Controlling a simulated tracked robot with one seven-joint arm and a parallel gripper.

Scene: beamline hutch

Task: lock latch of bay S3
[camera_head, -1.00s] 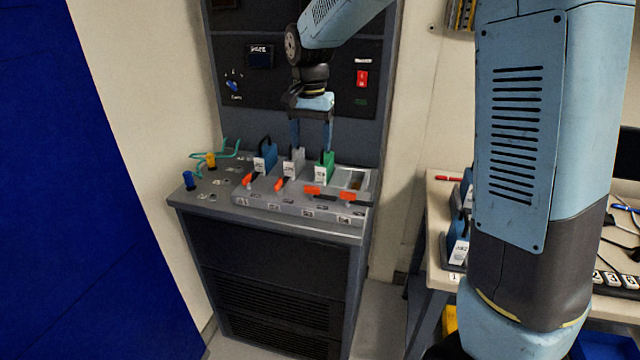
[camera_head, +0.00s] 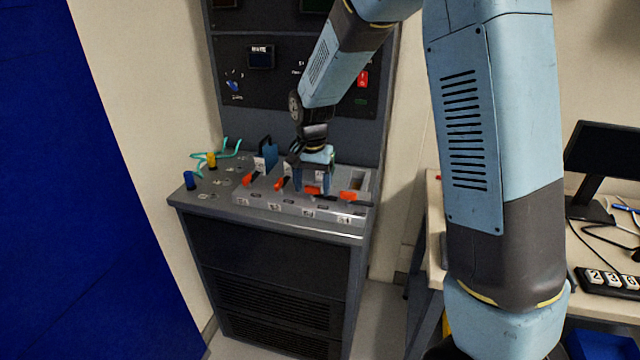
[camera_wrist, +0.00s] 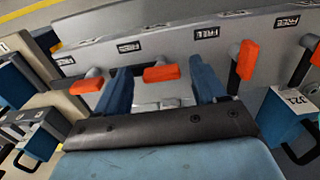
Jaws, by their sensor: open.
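Bay S3 is third from the left on the grey rack block (camera_head: 290,205). Its orange latch handle (camera_head: 312,191) lies crosswise along the front, like the S4 handle (camera_head: 350,196). The S1 handle (camera_head: 249,180) and S2 handle (camera_head: 280,184) are turned to point forward. My gripper (camera_head: 312,186) is open and pointing down at S3. In the wrist view, the S3 handle (camera_wrist: 161,73) sits between my two blue fingers (camera_wrist: 160,82), with gaps on both sides. My gripper hides most of the S3 module in the head view.
Blue and yellow plugs (camera_head: 190,180) with green cables are on the console's left. A side table (camera_head: 433,225) stands at right.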

